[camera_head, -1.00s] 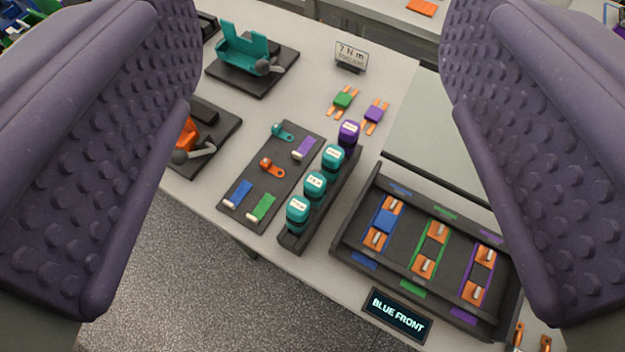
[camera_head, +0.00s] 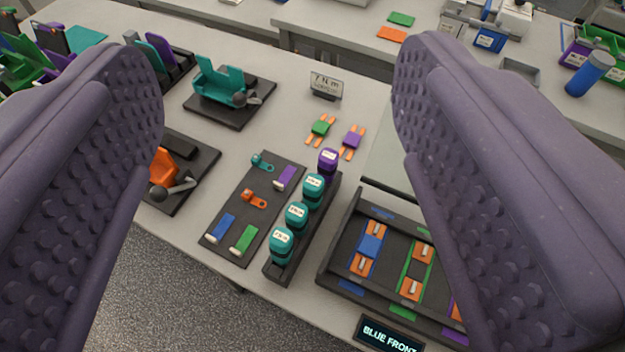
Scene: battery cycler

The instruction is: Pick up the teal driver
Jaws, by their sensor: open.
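Three teal drivers stand upright in a narrow dark rack (camera_head: 318,222): a near one (camera_head: 281,243), a middle one (camera_head: 296,216) and a far one (camera_head: 313,187). Each has a white label on top, too small to read surely. A purple driver (camera_head: 327,161) stands at the rack's far end. My gripper (camera_head: 275,95) is open and empty, its two purple padded fingers framing the picture left and right. The rack shows in the gap between them, apart from both fingers. The drivers' lower parts are hidden in the rack.
A dark mat (camera_head: 262,178) with small coloured parts lies left of the rack. A dark tray (camera_head: 345,235) is to the right, partly behind my right finger. A "BLUE FRONT" display (camera_head: 388,336) stands in front. A 7 N m sign (camera_head: 326,85) and teal fixture (camera_head: 225,85) are behind.

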